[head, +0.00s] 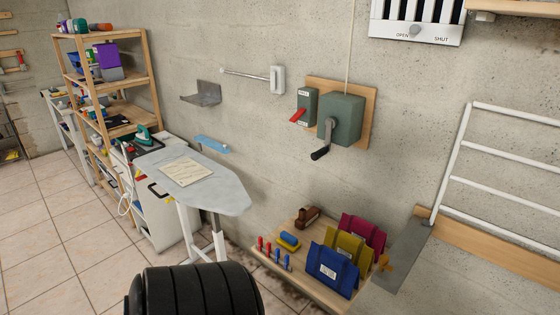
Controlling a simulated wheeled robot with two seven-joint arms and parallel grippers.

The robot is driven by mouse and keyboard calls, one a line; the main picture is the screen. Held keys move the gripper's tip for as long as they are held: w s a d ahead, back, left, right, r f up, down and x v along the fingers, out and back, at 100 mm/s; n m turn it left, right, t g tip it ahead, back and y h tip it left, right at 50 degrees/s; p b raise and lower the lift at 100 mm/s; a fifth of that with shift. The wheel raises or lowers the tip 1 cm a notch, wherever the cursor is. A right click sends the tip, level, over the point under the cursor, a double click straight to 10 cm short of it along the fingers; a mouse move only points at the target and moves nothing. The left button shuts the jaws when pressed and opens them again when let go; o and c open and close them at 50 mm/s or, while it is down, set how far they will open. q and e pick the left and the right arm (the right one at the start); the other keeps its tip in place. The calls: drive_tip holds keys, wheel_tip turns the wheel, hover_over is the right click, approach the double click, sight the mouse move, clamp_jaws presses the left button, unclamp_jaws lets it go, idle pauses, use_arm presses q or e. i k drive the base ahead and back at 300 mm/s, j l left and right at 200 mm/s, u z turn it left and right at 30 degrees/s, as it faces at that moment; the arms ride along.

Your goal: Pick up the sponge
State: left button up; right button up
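A small yellow and blue block that looks like the sponge (289,241) lies on a low wooden board (322,291) in the lower right of the head view. It sits behind the short red and blue pegs (275,256) and in front of a brown wooden block (307,217). Blue, yellow and red pouch-like holders (333,270) stand to its right. Neither of my grippers shows in this view, so nothing is seen touching the sponge.
An ironing board (225,193) with a paper sheet stands left of the wooden board. A wooden shelf unit (145,60) is at the back left. A green crank box (341,120) and a white rail rack (500,155) are on the wall. Open tiled floor lies left.

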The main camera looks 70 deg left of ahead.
sight(290, 243)
drive_tip(key=u, duration=2.05)
drive_tip(key=i+z, duration=0.2)
drive_tip(key=i, duration=0.3)
drive_tip(key=i+j+z, duration=0.2)
drive_tip(key=i, duration=0.3)
drive_tip(key=i+j+z, duration=0.15)
drive_tip(key=i, duration=0.3)
drive_tip(key=j, duration=0.1)
